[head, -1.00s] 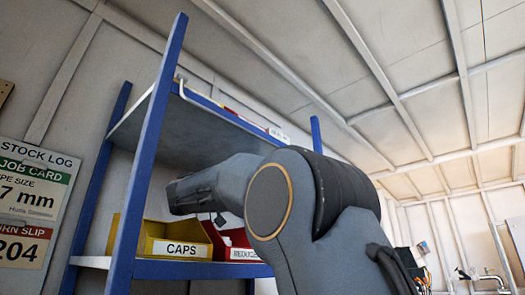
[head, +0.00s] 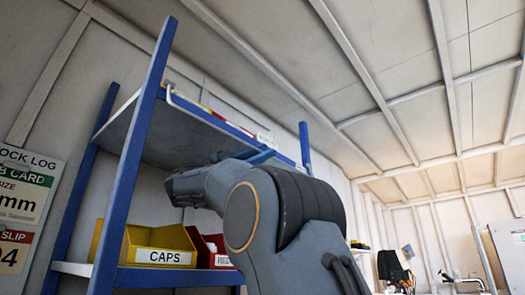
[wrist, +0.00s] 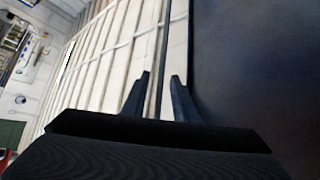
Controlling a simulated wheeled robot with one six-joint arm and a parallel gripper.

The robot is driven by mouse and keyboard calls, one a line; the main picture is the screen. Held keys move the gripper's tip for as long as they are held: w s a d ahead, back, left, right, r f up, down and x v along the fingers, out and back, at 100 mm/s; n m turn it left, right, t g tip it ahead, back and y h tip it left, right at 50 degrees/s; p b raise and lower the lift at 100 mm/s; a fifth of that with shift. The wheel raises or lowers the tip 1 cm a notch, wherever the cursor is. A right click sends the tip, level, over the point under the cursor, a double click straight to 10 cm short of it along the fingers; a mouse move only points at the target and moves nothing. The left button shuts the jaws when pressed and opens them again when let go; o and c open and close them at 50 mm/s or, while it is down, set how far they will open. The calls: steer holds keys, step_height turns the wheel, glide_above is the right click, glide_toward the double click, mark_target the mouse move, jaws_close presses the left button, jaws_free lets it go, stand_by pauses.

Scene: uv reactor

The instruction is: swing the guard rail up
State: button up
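In the head view, a thin white bent bar (head: 171,94) shows at the left end of the upper shelf's front edge; it looks like an end of the guard rail. The rest of the rail is hard to make out. No object is visibly held.
The blue-framed shelf unit has an upper shelf (head: 190,140), whose dark underside seems to fill the wrist view's right. A yellow CAPS bin (head: 165,257) and a red bin (head: 213,258) stand on the lower shelf. Signs (head: 22,205) hang at left.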

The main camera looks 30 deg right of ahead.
steer(key=shift+d+t, duration=0.1)
steer(key=shift+t, duration=0.2)
jaws_close()
